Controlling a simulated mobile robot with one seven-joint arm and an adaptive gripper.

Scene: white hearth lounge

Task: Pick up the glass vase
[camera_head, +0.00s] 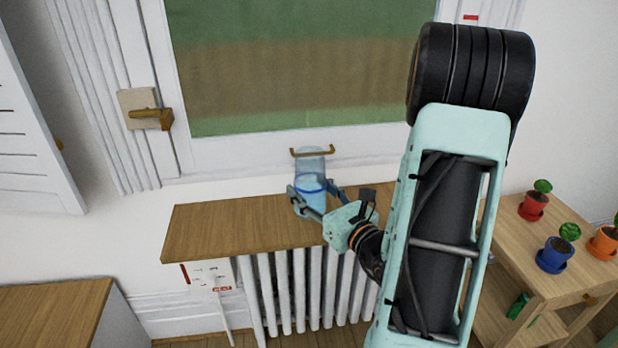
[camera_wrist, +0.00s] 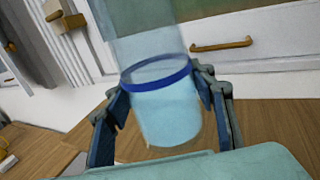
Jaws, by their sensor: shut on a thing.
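The glass vase (camera_head: 312,165) is a clear, bluish cylinder with a dark blue band around it. It is upright in the head view, over the wooden shelf (camera_head: 205,222) above the radiator. In the wrist view the vase (camera_wrist: 165,115) fills the middle, and its lower part looks pale blue. My gripper (camera_head: 313,197) is shut on the vase, with one finger on each side near the band. The fingers also show in the wrist view (camera_wrist: 163,100). I cannot tell whether the vase's base touches the shelf.
A white radiator (camera_head: 305,290) stands under the shelf. The window (camera_head: 290,70) and its brass handle (camera_head: 313,151) are close behind the vase. A wooden table (camera_head: 510,240) at right holds red (camera_head: 533,206), blue (camera_head: 554,256) and orange (camera_head: 604,243) plant pots. The shelf's left part is clear.

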